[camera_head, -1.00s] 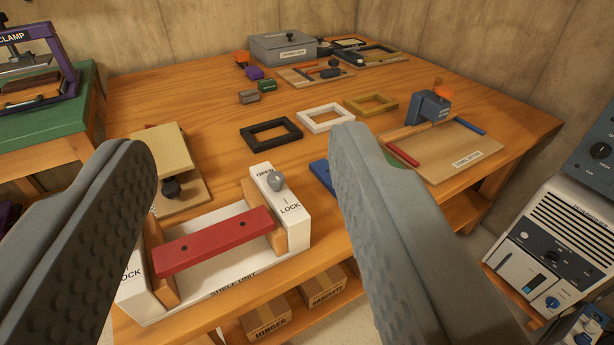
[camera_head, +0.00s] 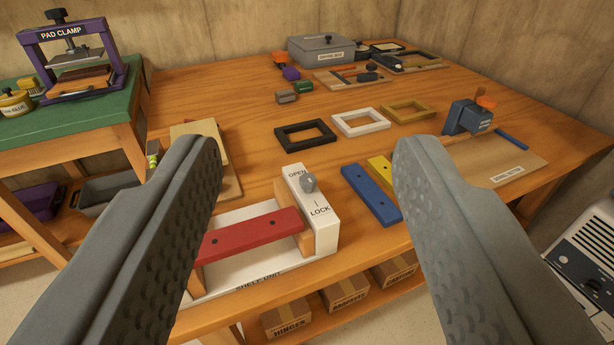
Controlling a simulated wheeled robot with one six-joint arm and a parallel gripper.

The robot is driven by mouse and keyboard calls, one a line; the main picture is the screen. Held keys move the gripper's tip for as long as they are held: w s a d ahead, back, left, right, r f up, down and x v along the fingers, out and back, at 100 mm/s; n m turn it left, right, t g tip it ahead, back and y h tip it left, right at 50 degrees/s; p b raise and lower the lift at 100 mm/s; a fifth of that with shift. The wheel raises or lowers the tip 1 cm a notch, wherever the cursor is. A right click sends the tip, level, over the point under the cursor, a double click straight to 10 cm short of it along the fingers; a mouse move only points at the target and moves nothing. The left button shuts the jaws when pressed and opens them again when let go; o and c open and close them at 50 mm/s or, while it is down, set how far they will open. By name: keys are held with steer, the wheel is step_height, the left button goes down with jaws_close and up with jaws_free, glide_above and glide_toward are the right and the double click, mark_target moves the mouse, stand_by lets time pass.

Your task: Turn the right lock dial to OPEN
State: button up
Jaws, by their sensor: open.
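The shelf unit jig (camera_head: 258,279) is a white frame at the front of the wooden table, with a red board (camera_head: 250,233) across it. The right lock dial (camera_head: 309,182) is a small grey knob on the white right-hand block (camera_head: 324,232), with OPEN printed behind it and LOCK in front. Which way the dial points is too small to tell. My gripper (camera_head: 305,165) is open and empty. Its two grey fingers stand apart on either side of the dial in the picture, nearer the camera, not touching it. The jig's left block is hidden behind my left finger.
Blue and yellow boards (camera_head: 371,194) lie right of the jig. Black (camera_head: 305,134), white (camera_head: 361,122) and ochre (camera_head: 408,110) frames lie behind. A green bench with a purple pad clamp (camera_head: 75,60) stands left. Cardboard boxes (camera_head: 345,291) sit on a shelf below.

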steer(key=w+m+g, duration=0.4)
steer(key=w, duration=0.4)
steer(key=m+g, duration=1.3)
steer(key=m, duration=0.2)
glide_above(307, 178)
step_height(307, 178, down, 10)
step_height(307, 178, down, 17)
steer(key=shift+f, duration=0.1)
steer(key=c, duration=1)
